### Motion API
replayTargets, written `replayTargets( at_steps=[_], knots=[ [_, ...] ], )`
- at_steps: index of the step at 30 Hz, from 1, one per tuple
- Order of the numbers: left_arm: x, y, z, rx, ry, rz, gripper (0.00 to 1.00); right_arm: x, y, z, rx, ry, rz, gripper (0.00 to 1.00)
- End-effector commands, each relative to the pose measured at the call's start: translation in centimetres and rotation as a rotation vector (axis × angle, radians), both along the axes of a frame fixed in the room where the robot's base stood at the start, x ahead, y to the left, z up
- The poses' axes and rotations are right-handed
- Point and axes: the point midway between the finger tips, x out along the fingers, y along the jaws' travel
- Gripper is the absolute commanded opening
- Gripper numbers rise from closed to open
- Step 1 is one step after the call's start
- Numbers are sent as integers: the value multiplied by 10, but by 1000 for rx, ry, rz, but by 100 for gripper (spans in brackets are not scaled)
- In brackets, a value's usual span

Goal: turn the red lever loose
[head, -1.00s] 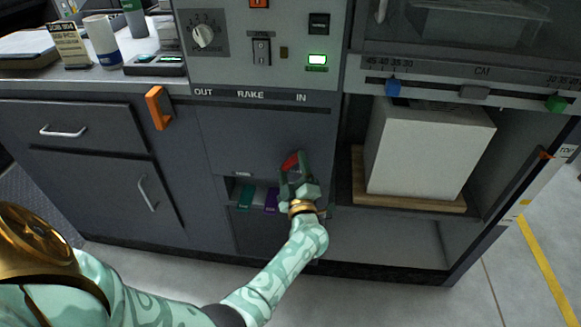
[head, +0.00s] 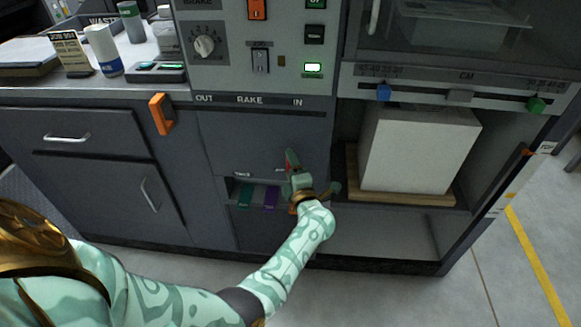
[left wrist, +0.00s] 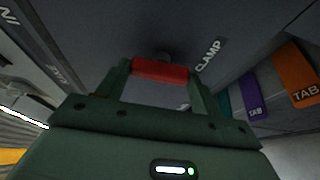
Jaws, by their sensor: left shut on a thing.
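The red lever (left wrist: 160,71) shows in the left wrist view as a short red bar, next to the word CLAMP on the grey cabinet front. Both fingers of my left gripper (head: 292,165) are closed on it, one at each end in the wrist view. In the head view only a small red part of the lever (head: 288,167) shows; my gripper hides the rest. The lever's pivot is mostly hidden. My right gripper is in neither view.
Below the lever is a recess with a teal tab (head: 245,196), a purple tab (head: 271,198) and an orange tab (left wrist: 296,72). A white block (head: 415,150) on a wooden board stands in the open bay to the right. An orange handle (head: 161,114) sticks out at left.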

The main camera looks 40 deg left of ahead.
Motion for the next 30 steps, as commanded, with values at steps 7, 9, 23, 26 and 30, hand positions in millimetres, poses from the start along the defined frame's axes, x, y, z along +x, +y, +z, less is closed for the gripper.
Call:
replayTargets(
  at_steps=[7,9,23,26,30],
  knots=[
    [-1,-1,-3,-18,-6,-1,43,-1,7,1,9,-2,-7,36],
    [-1,-1,-3,-19,-5,-1,43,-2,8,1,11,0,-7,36],
    [0,0,-1,-16,-6,0,87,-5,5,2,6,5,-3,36],
    [0,0,-1,-15,-7,0,87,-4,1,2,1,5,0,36],
    [-1,-2,0,-14,-7,0,87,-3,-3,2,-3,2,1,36]
  ],
)
